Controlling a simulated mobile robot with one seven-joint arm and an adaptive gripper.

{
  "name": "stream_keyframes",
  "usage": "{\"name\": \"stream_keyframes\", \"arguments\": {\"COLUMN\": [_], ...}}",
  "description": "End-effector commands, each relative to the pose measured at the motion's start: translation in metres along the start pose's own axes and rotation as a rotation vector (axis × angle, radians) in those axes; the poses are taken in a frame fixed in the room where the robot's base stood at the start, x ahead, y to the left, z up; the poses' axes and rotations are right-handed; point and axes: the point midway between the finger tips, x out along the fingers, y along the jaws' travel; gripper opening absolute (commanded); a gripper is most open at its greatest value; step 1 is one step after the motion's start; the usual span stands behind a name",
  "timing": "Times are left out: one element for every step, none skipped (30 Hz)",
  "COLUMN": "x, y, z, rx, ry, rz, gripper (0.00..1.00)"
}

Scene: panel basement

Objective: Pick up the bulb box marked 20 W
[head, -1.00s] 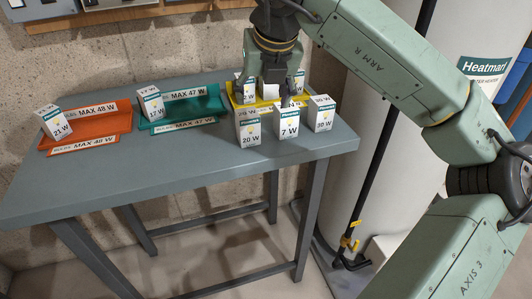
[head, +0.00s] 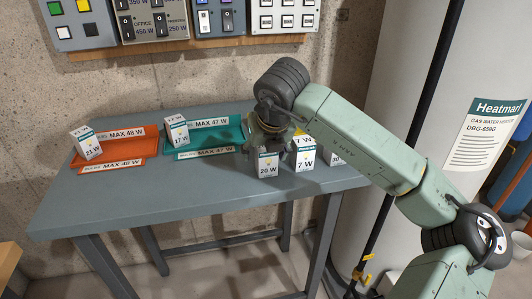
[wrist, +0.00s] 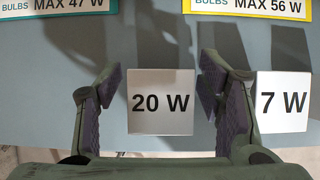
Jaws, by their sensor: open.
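The bulb box marked 20 W (head: 267,166) stands upright on the table near its front right part. In the wrist view the white face of the 20 W box (wrist: 161,103) lies between my two fingers, with a gap on each side. My gripper (wrist: 155,88) is open around or above the box; its depth over it is hard to tell. In the head view my gripper (head: 279,146) points down right behind the top of the box, and its fingertips are partly hidden.
A 7 W box (head: 305,160) stands close on the right, near my right finger in the wrist view. An orange tray (head: 125,149) and a teal tray (head: 222,133) hold boxes on the left. The table front (head: 190,197) is clear.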

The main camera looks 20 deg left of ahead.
Motion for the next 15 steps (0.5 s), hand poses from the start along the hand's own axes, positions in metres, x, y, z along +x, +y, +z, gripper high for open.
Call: {"name": "stream_keyframes", "arguments": {"x": [0.0044, 0.0070, 0.0096, 0.0108, 0.0115, 0.0119, 0.0120, 0.0119, 0.0118, 0.0118, 0.0118, 0.0117, 0.0117, 0.0116, 0.0115], "y": [0.0002, 0.0003, 0.0002, 0.0001, 0.0000, -0.0001, -0.0002, -0.0002, -0.0002, -0.0002, -0.0003, -0.0003, -0.0003, -0.0003, -0.0003], "z": [0.0005, 0.0002, 0.0000, -0.0001, -0.0002, -0.0003, -0.0003, -0.0004, -0.0004, -0.0004, -0.0004, -0.0004, -0.0004, -0.0004, -0.0004], "rx": [0.001, 0.000, 0.000, 0.000, 0.000, 0.000, 0.000, 0.000, 0.000, 0.000, 0.000, 0.000, 0.000, 0.000, 0.000], "ry": [0.000, 0.001, 0.000, 0.000, -0.001, -0.001, -0.001, -0.001, -0.001, -0.001, -0.001, -0.001, -0.001, -0.001, -0.001], "rz": [0.001, 0.001, 0.001, 0.000, 0.000, -0.001, -0.001, -0.001, -0.001, -0.001, -0.001, -0.001, -0.001, -0.001, -0.001], "gripper": [0.62, 0.62, 0.62, 0.62, 0.62, 0.62, 0.62, 0.62, 0.62, 0.62, 0.60, 0.58, 0.56, 0.54, 0.51]}}
